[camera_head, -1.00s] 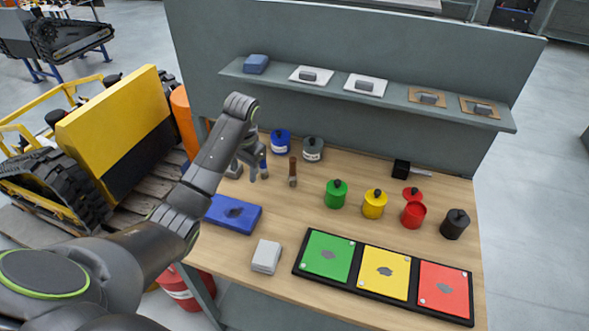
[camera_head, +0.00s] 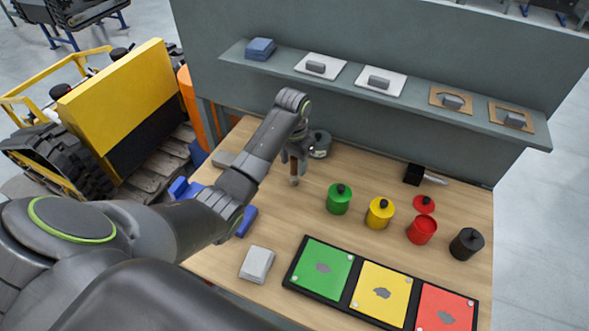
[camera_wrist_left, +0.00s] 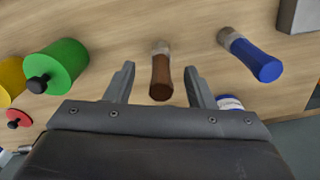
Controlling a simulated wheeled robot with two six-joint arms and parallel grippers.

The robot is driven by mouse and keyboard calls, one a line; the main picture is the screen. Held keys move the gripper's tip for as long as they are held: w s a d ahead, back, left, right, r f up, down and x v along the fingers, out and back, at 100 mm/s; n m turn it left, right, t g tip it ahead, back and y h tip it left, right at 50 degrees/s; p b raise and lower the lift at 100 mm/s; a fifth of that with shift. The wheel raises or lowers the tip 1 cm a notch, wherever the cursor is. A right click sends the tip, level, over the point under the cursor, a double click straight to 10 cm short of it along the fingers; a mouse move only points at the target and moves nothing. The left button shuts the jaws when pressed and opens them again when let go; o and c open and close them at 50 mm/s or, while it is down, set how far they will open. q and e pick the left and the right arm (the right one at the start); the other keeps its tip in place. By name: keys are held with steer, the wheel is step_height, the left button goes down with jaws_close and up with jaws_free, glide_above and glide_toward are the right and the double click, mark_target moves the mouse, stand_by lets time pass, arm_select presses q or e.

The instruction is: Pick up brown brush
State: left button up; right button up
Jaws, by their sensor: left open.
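The brown brush (camera_head: 294,174) stands out on the wooden bench, below my left gripper (camera_head: 297,153) in the head view. In the left wrist view the brown brush (camera_wrist_left: 161,78) has a dark brown handle and a grey ferrule, and it lies between the two spread fingers of my left gripper (camera_wrist_left: 159,70). Gaps show on both sides of its handle, so the fingers look apart from it. The gripper covers part of the brush in the head view. My right gripper is not in view.
A blue-handled brush (camera_wrist_left: 255,58) lies right of the brown one in the wrist view. A grey canister (camera_head: 320,146) stands behind the gripper. Green (camera_head: 339,201), yellow (camera_head: 380,213) and red (camera_head: 422,231) canisters stand to the right. A shelf (camera_head: 400,98) overhangs the back.

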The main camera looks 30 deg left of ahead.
mark_target(294, 167)
arm_select(q)
steer(key=f, duration=0.3)
steer(key=shift+w+f+p, duration=0.25)
steer(key=shift+w+p, duration=0.05)
steer(key=shift+f, duration=0.45)
jaws_close()
steer(key=shift+r, duration=0.6)
step_height(294, 167, up, 6)
steer(key=shift+r+b, duration=0.15)
steer(key=shift+b, duration=0.35)
steer(key=shift+r+p, duration=0.55)
steer(key=shift+r, duration=0.75)
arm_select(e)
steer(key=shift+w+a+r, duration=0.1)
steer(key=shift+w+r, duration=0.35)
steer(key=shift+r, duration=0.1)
